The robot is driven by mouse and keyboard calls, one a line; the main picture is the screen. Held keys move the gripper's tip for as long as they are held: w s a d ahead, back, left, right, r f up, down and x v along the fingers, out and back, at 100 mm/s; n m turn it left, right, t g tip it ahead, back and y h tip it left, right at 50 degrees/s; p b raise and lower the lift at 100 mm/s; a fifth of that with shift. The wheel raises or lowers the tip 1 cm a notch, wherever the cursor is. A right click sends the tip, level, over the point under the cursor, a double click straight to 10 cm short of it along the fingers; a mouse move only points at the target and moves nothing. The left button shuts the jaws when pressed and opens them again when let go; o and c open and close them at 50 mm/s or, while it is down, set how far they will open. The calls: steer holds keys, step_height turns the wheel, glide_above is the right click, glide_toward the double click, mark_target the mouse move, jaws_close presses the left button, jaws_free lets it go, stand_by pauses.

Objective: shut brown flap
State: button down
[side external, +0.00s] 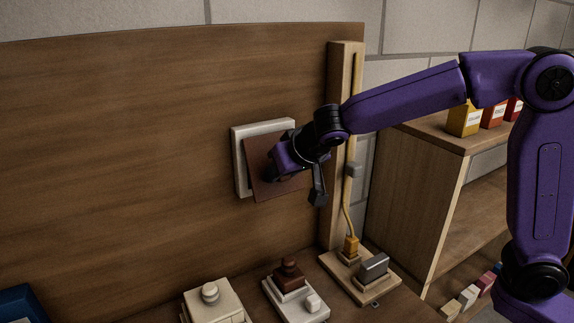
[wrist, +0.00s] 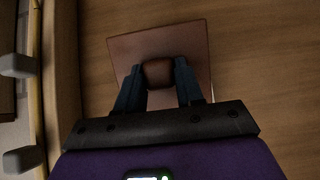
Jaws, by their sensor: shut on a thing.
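The brown flap (side external: 258,178) is a flat square panel at a white frame (side external: 266,127) on the upright wooden board. It stands partly open, tilted out from the frame, with its lower edge past the frame's bottom. My gripper (side external: 274,174) is at the flap's front face, and its own body hides the flap's right part in the side view. In the wrist view, the flap (wrist: 190,42) lies ahead, and my gripper (wrist: 158,78) has its two dark fingers on either side of the flap's brown knob (wrist: 158,72), shut on it.
A wooden post (side external: 342,85) with a yellow cable (side external: 347,200) stands right of the flap. Below are a yellow plug (side external: 351,246), a grey block (side external: 374,267), a brown knobbed piece (side external: 289,272) and a cream knobbed box (side external: 213,303). A shelf (side external: 415,190) stands at right. The board left of the frame is bare.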

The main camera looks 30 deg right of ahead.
steer(key=shift+x, duration=1.75)
steer(key=c, duration=0.8)
jaws_free()
steer(key=shift+f, duration=0.1)
steer(key=shift+r, duration=0.25)
